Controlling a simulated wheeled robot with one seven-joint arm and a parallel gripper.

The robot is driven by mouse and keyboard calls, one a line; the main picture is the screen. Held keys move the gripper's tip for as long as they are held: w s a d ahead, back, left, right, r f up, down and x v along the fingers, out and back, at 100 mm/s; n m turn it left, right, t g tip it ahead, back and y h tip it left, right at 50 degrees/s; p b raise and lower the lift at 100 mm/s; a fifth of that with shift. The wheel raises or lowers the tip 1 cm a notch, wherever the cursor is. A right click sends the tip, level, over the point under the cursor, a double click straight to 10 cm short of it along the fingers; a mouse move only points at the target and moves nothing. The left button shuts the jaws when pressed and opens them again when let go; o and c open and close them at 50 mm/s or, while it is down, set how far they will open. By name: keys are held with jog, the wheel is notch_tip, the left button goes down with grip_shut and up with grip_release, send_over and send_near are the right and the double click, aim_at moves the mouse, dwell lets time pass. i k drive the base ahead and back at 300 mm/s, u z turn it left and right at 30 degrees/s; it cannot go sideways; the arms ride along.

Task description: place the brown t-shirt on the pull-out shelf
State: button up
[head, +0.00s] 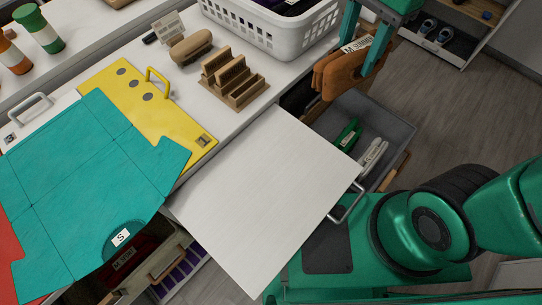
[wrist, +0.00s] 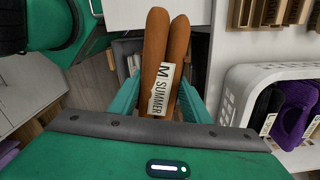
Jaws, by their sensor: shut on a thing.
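The brown t-shirt (head: 336,82) is folded, with a white tag reading "M SUMMER". My gripper (head: 364,50) is shut on it and holds it in the air, to the upper right of the pull-out shelf. In the wrist view the brown t-shirt (wrist: 153,45) hangs between the green fingers of my gripper (wrist: 160,95). The pull-out shelf (head: 262,195) is a flat white board, drawn out from the counter, with a metal handle at its right edge. Its top is bare.
An open grey drawer (head: 395,125) with staplers lies beyond the shelf.

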aim_at(259, 177)
jog(key=z, duration=0.9)
jog(key=k, duration=0.95)
jog(key=u, duration=1.3)
